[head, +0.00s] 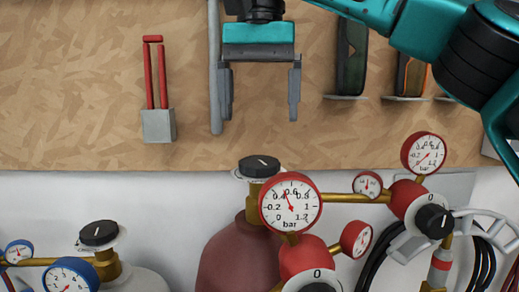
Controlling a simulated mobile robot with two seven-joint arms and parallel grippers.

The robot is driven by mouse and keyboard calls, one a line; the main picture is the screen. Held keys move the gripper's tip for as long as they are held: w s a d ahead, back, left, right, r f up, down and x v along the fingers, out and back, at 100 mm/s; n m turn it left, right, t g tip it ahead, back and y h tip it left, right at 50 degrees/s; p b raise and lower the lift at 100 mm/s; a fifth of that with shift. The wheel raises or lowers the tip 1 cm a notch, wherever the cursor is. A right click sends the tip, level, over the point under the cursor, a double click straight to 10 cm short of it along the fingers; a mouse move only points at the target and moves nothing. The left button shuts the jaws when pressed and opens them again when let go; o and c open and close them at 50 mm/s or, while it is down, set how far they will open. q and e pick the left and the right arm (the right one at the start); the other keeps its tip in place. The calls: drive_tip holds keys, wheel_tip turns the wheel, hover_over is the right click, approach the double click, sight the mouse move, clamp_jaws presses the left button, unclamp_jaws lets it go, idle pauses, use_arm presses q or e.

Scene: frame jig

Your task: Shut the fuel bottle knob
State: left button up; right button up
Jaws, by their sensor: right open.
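The maroon bottle (236,258) stands at the bottom centre, partly hidden by gauges. It looks like the fuel bottle. Its black round knob (259,166) sits on a brass valve and has a white line on top. A pale dial plate lies under the knob. My right gripper (260,112) hangs at the top centre, fingers pointing down and spread apart, with nothing between them. In the picture it is above the knob and apart from it. My left gripper is not in view.
A large red-rimmed gauge (290,203) stands just right of the knob, with more red gauges and a brass pipe beyond. A grey bottle with a black knob (99,234) and blue gauges is at lower left. Tools hang on the wooden board (90,70) behind.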

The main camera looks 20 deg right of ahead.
sight(259, 159)
wheel_tip(259, 159, down, 7)
drive_tip(key=shift+f, duration=0.2)
idle(0.4)
drive_tip(key=c, duration=1.1)
